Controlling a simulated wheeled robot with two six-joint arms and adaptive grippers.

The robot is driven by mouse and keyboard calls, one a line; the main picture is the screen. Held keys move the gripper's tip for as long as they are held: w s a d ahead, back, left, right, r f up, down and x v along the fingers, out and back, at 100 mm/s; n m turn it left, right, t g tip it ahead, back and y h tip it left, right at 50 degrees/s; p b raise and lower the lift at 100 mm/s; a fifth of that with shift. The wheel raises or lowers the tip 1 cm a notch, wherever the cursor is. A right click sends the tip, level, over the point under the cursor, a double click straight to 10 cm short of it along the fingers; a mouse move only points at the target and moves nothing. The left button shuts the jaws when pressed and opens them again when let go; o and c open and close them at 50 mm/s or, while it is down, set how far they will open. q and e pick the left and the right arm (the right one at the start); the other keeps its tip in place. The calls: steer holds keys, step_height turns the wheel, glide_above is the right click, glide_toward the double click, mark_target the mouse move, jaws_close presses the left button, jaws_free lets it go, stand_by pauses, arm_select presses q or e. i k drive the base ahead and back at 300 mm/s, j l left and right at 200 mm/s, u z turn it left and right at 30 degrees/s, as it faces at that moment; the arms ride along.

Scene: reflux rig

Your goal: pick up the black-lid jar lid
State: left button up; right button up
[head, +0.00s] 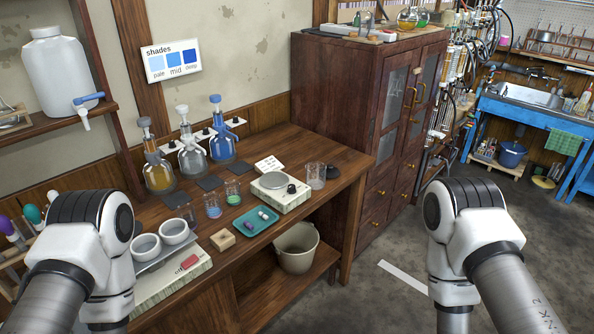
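I cannot make out for sure a jar with a black lid. A small dark rounded object (333,171) lies on the wooden bench (300,148) near its right end, beside a clear glass vessel (316,176); it is too small to tell whether it is a lid. Two beakers, one with blue liquid (212,207) and one with green (233,194), stand near the bench's front. My arms show at the lower left and lower right, but both grippers are outside the picture.
A scale (280,197), a teal tray (256,221) and a wooden block (222,240) crowd the front. A bucket (296,250) sits below; a cabinet (340,120) stands right.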

mark_target(332, 172)
steer(key=i+l+u, duration=0.2)
steer(key=l, duration=0.15)
steer(key=i+l+u, duration=0.15)
steer(key=l, duration=0.2)
steer(key=i+l+u, duration=0.2)
steer(key=l, duration=0.15)
steer(key=i+l+u, duration=0.15)
steer(key=l, duration=0.25)
steer(key=l+u, duration=0.2)
steer(key=l, duration=0.25)
steer(key=i, duration=0.05)
